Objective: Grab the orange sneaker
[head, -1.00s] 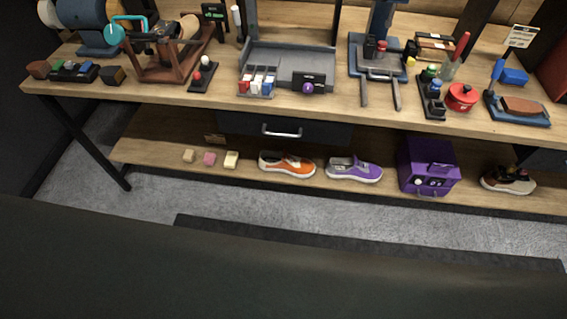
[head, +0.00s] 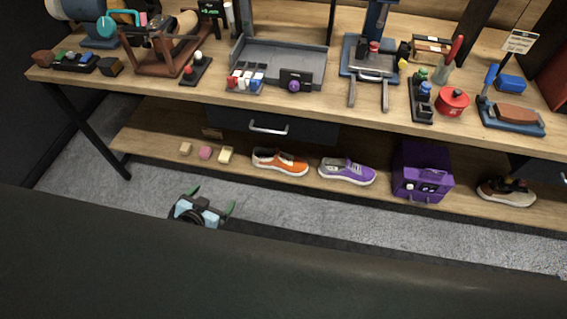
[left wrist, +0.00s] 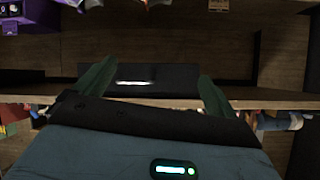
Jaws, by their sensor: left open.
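The orange sneaker (head: 280,161) with a white sole lies on the lower shelf of the workbench, below the drawer, in the head view. My left gripper (head: 212,199) is in front of the shelf, lower and to the left of the sneaker, apart from it. Its two green fingers are spread with nothing between them. In the left wrist view the open fingers (left wrist: 147,85) frame the dark drawer front (left wrist: 140,80). I cannot clearly make out the orange sneaker there. My right gripper is not in view.
A purple sneaker (head: 347,171) lies close to the right of the orange one, then a purple box (head: 420,175) and a brown shoe (head: 507,192). Small blocks (head: 205,153) lie to the left. The drawer handle (head: 268,127) juts out above. The shelf front is open.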

